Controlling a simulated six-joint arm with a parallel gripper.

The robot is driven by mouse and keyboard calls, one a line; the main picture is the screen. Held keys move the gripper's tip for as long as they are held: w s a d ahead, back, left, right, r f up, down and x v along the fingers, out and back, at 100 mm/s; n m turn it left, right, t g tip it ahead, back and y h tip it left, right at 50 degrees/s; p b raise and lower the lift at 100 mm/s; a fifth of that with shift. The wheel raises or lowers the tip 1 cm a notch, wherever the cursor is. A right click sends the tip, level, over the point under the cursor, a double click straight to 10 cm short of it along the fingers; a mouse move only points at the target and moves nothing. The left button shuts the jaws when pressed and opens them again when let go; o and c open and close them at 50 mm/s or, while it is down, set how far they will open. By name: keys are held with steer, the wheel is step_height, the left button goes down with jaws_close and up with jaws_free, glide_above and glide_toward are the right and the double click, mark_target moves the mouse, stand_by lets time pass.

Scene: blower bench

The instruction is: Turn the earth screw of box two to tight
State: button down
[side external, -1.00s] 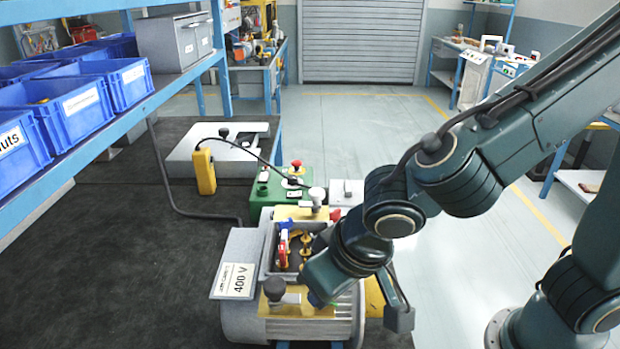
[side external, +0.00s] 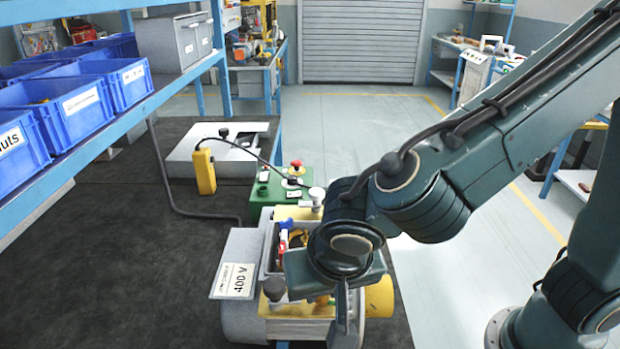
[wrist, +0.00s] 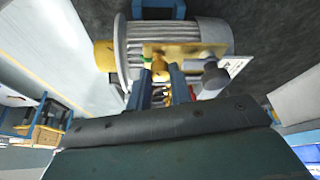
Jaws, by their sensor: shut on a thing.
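The terminal box (side external: 268,250) is an open grey box on top of a grey motor, with a sign reading 400 V (side external: 234,281) beside it. Red, blue and yellow parts show inside, partly hidden by my wrist. A brass-yellow screw head (wrist: 160,68), which I take for the earth screw, stands at the yellow plate beside the box. My gripper (wrist: 161,74) has its two fingers on either side of this head and is shut on it. In the side view an orange bit of it (side external: 322,300) shows beside one finger. Its turn angle cannot be read.
A dark knob (side external: 274,289) stands on the yellow plate close to my gripper. Behind the box is a green control box (side external: 271,203) with a red button. A yellow pendant (side external: 204,171) and blue bins (side external: 84,101) are at left. The dark bench mat is clear at left.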

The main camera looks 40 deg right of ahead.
steer(key=c, duration=1.3)
jaws_free()
steer(key=shift+o, duration=0.2)
steer(key=shift+n, duration=0.3)
